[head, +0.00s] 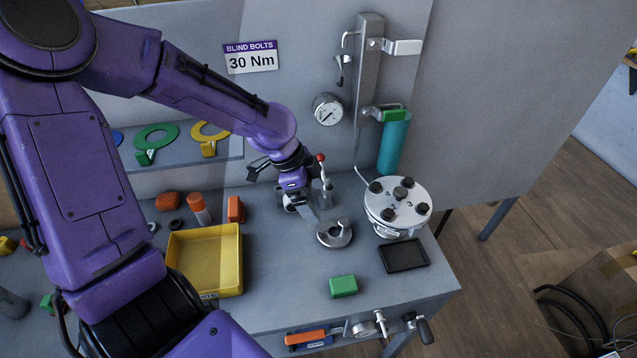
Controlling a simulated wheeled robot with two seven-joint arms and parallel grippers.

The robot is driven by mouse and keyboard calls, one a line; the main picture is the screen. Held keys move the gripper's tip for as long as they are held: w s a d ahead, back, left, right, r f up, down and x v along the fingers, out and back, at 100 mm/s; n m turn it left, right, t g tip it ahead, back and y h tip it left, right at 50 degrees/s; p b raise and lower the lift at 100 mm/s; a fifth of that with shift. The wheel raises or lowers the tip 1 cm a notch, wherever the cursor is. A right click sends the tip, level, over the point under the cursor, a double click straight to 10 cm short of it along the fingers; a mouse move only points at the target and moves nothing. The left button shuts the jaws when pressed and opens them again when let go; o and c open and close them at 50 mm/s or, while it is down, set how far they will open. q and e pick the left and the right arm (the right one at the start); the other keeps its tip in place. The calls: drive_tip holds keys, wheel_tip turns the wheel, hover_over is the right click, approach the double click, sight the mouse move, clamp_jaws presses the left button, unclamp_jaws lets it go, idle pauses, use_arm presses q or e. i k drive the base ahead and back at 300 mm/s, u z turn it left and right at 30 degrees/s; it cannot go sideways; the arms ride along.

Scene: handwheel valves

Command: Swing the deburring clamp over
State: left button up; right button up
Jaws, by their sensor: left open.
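A small metal clamp with a red-knobbed lever (322,170) stands on the bench near the back panel; I take it for the deburring clamp. Its lever points up, and its lower part is partly hidden by my gripper. My left gripper (300,205) reaches down right beside it, on its left side, with its jaws open. I cannot tell whether a finger touches the clamp. A grey metal ring-shaped part (334,234) lies on the bench just in front of the gripper. My right gripper is not in view.
A round white flange with black knobs (398,203) stands to the right, behind a black tray (404,255). A green block (343,287) lies in front. A yellow bin (239,262) is at left. A gauge (327,110) and a teal cylinder (392,147) are on the panel.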

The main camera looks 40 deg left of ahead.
sight(323, 173)
drive_tip(key=k, duration=1.5)
